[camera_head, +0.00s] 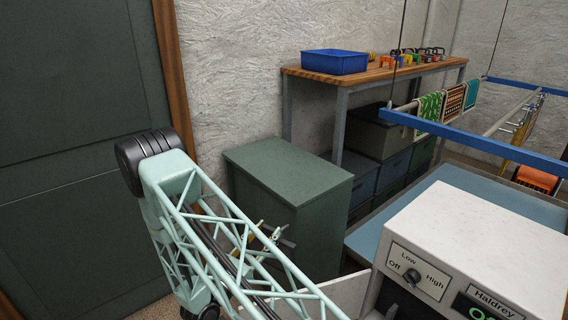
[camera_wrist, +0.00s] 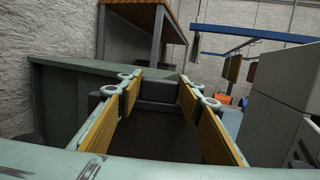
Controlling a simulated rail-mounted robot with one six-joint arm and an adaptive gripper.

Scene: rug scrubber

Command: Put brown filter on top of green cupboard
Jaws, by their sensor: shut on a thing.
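The green cupboard (camera_head: 285,170) stands against the wall in the middle of the head view, with a bare flat top. It also shows behind my gripper in the wrist view (camera_wrist: 58,95). My gripper (camera_head: 272,236) is in front of the cupboard's front face, below its top edge, partly hidden by my lattice arm. In the wrist view my gripper (camera_wrist: 160,105) has its yellow-padded fingers set apart, shut on a dark brown slab, the brown filter (camera_wrist: 163,138). The filter can hardly be made out in the head view.
A wooden-topped table (camera_head: 375,75) with a blue tray (camera_head: 335,62) stands behind the cupboard, with dark bins (camera_head: 380,135) beneath. A white machine (camera_head: 475,240) stands at the right. A blue hanging rail (camera_head: 490,143) crosses the upper right. A dark green door (camera_head: 80,120) is at the left.

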